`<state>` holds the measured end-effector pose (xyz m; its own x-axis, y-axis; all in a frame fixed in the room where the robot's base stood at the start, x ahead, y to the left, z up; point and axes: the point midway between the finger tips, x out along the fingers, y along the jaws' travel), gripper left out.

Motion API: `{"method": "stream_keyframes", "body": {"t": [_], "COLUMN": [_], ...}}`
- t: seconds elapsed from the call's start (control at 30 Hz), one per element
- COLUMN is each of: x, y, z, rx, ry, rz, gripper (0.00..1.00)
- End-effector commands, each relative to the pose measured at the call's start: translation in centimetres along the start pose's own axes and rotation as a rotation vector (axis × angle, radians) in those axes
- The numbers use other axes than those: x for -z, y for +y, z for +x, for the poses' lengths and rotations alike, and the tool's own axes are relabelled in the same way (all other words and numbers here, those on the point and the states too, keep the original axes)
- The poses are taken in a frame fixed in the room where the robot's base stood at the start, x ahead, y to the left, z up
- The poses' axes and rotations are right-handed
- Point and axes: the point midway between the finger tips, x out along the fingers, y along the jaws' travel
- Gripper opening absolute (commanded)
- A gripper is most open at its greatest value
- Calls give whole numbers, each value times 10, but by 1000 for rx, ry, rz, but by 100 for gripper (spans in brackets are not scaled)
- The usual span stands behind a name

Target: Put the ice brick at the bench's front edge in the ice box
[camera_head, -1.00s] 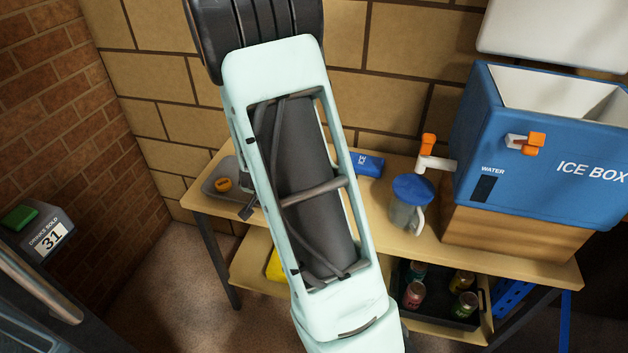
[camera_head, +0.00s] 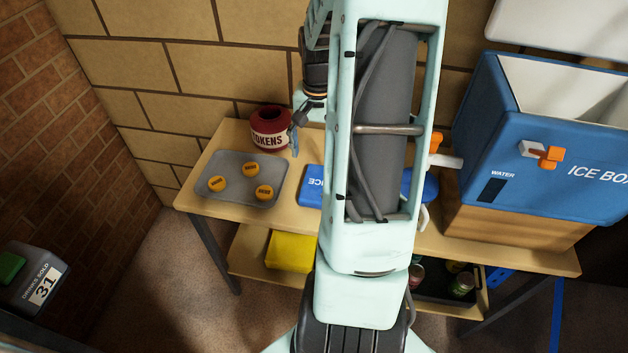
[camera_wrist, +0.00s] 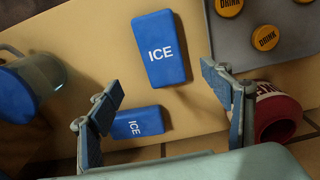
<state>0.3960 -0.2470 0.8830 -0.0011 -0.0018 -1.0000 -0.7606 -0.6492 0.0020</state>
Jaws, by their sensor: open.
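A blue ice brick (camera_head: 310,187) lies flat near the bench's front edge, partly behind my arm; it shows whole in the wrist view (camera_wrist: 160,48). A second blue ice brick (camera_wrist: 137,122) lies nearer the wall; I cannot make it out in the head view. My gripper (camera_wrist: 165,93) is open and empty above the bench, its fingers spread on the wall side of the front brick, the second brick showing beside the left finger. In the head view my gripper (camera_head: 296,135) is partly hidden by my arm. The blue ice box (camera_head: 545,160) stands open at the right on a wooden block.
A grey tray (camera_head: 240,199) with orange drink tokens lies left of the front brick. A red tokens jar (camera_head: 270,129) stands behind it, close to my gripper. A blue-lidded jug (camera_wrist: 32,88) stands between bricks and ice box. The ice box has an orange-handled tap (camera_head: 445,160).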

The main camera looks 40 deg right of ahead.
Motion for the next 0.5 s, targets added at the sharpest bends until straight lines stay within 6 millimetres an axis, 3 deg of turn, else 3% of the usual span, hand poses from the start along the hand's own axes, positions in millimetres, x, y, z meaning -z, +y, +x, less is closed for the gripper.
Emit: {"method": "stream_keyframes", "body": {"t": [0.13, 0.5], "x": [-2, -6], "y": [0, -2], "z": [28, 66], "rx": [0, 2], "ry": [-5, -6], "rz": [-2, -1], "gripper": [72, 72]}}
